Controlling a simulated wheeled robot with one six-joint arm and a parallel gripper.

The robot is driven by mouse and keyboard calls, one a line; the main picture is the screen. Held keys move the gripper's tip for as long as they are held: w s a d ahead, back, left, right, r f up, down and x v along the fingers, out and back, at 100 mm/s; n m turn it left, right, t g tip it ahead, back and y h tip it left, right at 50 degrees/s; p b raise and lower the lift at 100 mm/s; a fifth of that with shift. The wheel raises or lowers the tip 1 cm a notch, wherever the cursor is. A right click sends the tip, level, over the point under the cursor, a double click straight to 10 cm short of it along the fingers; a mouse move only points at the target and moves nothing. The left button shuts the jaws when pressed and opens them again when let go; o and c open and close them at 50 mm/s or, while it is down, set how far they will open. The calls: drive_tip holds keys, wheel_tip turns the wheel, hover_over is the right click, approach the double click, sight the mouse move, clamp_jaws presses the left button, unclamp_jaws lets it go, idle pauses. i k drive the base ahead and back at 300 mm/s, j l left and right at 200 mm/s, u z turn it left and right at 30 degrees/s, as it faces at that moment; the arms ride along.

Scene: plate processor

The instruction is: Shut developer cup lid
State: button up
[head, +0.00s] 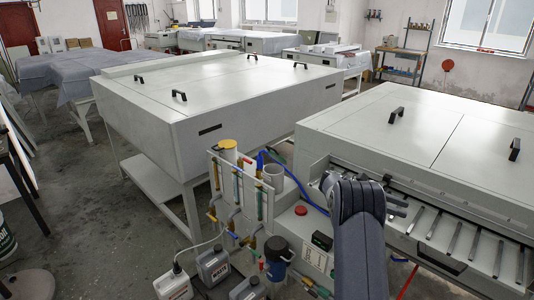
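Two small upright cups stand on the plumbing unit between the two large machines. The left cup (228,152) has a yellow-orange top; I cannot tell whether this is a lid or contents. The right cup (273,177) is pale grey, and its top looks greyish. No separate lid can be made out on either cup, and I cannot tell which is the developer cup. My dark arm rises at the lower middle, right of both cups. Dark parts at its far end (396,206) may belong to my gripper, but the fingers cannot be told apart. Nothing is seen held.
A large white machine (215,90) stands behind the cups; another with rollers (430,140) is at right. Colored valves and pipes, a blue filter housing (276,258) and a red button (301,210) surround the cups. Jugs (213,268) stand below.

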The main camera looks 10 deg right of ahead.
sight(275, 155)
drive_tip(key=i+j+u, duration=0.15)
drive_tip(key=u, duration=0.25)
drive_tip(key=i+j+u, duration=0.2)
drive_tip(key=u, duration=0.2)
drive_tip(key=i+j+u, duration=0.15)
drive_tip(key=u, duration=0.3)
drive_tip(key=i+j+u, duration=0.15)
drive_tip(key=i, duration=0.55)
drive_tip(key=i+z, duration=0.3)
drive_tip(key=z, duration=0.15)
drive_tip(key=i+z, duration=0.3)
drive_tip(key=z, duration=0.15)
drive_tip(key=i+j+z, duration=0.1)
drive_tip(key=i+z, duration=0.2)
drive_tip(key=z, duration=0.15)
drive_tip(key=i+j+z, duration=0.25)
drive_tip(key=z, duration=0.2)
